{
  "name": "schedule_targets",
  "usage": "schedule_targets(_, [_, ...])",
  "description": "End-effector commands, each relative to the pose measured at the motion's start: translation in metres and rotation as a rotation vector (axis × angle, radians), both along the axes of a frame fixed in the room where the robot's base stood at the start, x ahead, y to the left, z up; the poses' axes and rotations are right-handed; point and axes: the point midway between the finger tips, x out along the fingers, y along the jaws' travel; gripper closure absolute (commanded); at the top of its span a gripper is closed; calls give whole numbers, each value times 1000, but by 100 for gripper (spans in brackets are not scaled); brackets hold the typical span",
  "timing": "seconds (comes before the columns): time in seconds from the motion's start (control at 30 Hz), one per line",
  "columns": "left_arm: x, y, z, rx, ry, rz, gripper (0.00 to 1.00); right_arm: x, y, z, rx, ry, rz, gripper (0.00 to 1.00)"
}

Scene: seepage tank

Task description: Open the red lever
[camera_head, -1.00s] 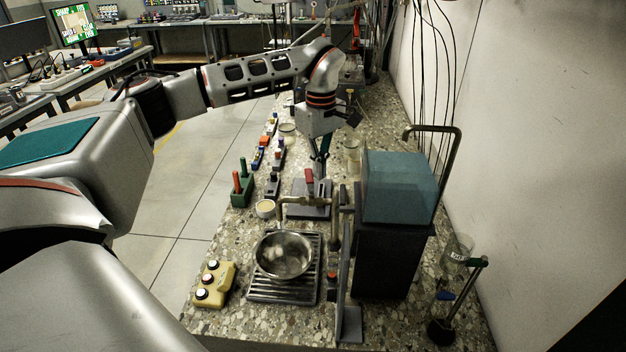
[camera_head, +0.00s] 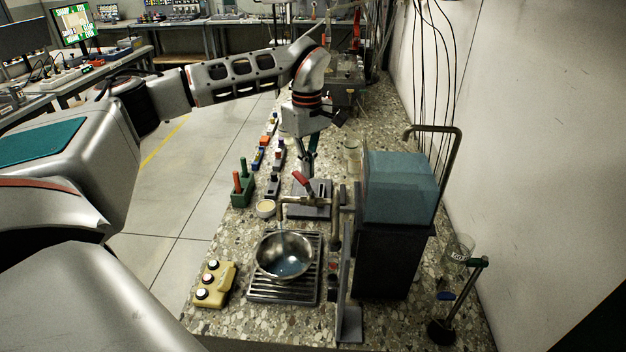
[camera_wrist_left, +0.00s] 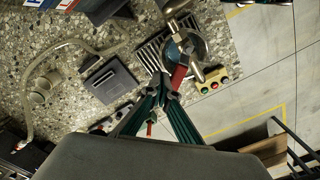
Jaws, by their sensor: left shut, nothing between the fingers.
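The red lever (camera_head: 301,181) sits on the metal pipe by the tank and leans to the left in the head view. It also shows in the left wrist view (camera_wrist_left: 178,77), just beyond the fingertips. My left gripper (camera_head: 308,172) is shut and empty, pointing down right behind the lever. In the wrist view its green fingers (camera_wrist_left: 163,90) meet beside the lever; I cannot tell whether they touch it. My right gripper is not in view.
A metal bowl (camera_head: 284,255) with a bluish patch inside stands on a slatted rack (camera_head: 262,292) below the pipe. The blue-topped tank (camera_head: 398,190) stands to the right. A yellow button box (camera_head: 214,285) and a green holder (camera_head: 242,190) are at the left.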

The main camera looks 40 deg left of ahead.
Motion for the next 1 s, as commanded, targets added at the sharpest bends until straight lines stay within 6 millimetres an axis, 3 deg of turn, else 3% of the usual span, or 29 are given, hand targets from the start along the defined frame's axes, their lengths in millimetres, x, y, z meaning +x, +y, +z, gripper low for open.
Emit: schedule_targets(1.0, [-16, 11, -1, 0, 1, 1, 100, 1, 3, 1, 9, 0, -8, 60])
